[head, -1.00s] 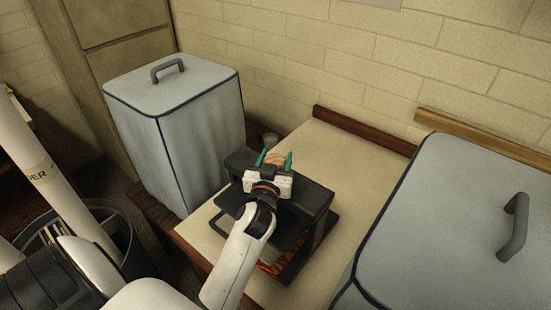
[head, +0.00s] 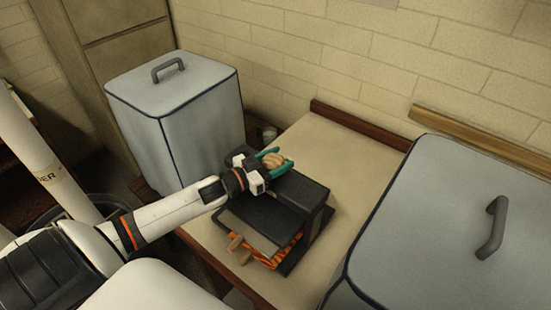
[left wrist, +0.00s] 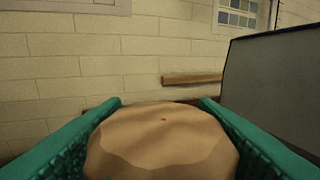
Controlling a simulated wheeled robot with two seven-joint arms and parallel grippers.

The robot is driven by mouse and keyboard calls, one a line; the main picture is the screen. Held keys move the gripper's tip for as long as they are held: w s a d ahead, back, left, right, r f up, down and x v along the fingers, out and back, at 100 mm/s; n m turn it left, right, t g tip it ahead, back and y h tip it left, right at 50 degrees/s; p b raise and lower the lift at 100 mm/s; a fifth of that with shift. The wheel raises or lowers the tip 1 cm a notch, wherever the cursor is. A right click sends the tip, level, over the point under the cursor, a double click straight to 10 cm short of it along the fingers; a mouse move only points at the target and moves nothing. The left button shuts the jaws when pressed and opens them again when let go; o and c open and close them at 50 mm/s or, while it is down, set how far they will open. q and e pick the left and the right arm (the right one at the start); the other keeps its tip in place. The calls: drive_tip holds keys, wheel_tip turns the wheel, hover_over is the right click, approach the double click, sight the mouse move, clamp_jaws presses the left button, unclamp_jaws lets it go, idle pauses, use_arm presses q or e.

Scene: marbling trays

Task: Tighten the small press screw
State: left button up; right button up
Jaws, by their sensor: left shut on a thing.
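The small press (head: 301,191) is a black frame on the pale bench, with orange-patterned material (head: 284,256) showing under its dark plate. Its screw has a rounded tan wooden knob (head: 273,159) on top. My left gripper (head: 275,160) has its teal fingers on either side of the knob and is shut on it. In the left wrist view the knob (left wrist: 163,140) fills the space between the two teal fingers. The screw shaft below the knob is hidden. My right gripper is out of view.
A grey-covered box (head: 176,115) with a handle stands at the left, and another (head: 440,215) at the right. Wooden pegs (head: 236,243) show at the press's front. A small jar (head: 269,134) is behind. The bench (head: 345,150) is clear between press and wall.

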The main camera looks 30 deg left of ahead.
use_arm(q)
drive_tip(key=shift+a+f+m+g+h+b, duration=0.1)
drive_tip(key=shift+f+m+g+h+b, duration=0.15)
drive_tip(key=shift+m+h, duration=0.4)
drive_tip(key=m+g+h+b, duration=0.3)
drive_tip(key=m+g+b, duration=0.1)
drive_tip(key=g, duration=0.1)
drive_tip(key=m+g+h+b, duration=0.3)
drive_tip(key=m+g+b, duration=0.1)
drive_tip(key=g+b, duration=0.1)
drive_tip(key=s+d+m+g+h+b, duration=0.1)
drive_tip(key=m+g+h+b, duration=0.3)
drive_tip(key=g, duration=0.2)
drive_tip(key=shift+d+f+m+g, duration=0.1)
drive_tip(key=shift+f+m+g, duration=0.05)
drive_tip(key=shift+m+g, duration=0.1)
drive_tip(key=m+g+b, duration=0.2)
drive_tip(key=g+b, duration=0.1)
drive_tip(key=g, duration=0.1)
drive_tip(key=shift+s+m+y, duration=0.15)
drive_tip(key=shift+m+y, duration=0.2)
drive_tip(key=shift+m, duration=0.05)
drive_tip(key=shift+s+m+g+y+b, duration=0.1)
drive_tip(key=shift+m+g+y+b, duration=0.2)
drive_tip(key=shift+m+g+b, duration=0.55)
drive_tip(key=shift+g, duration=0.35)
drive_tip(key=o, duration=1)
drive_tip(key=shift+d, duration=0.1)
drive_tip(key=shift+r, duration=0.25)
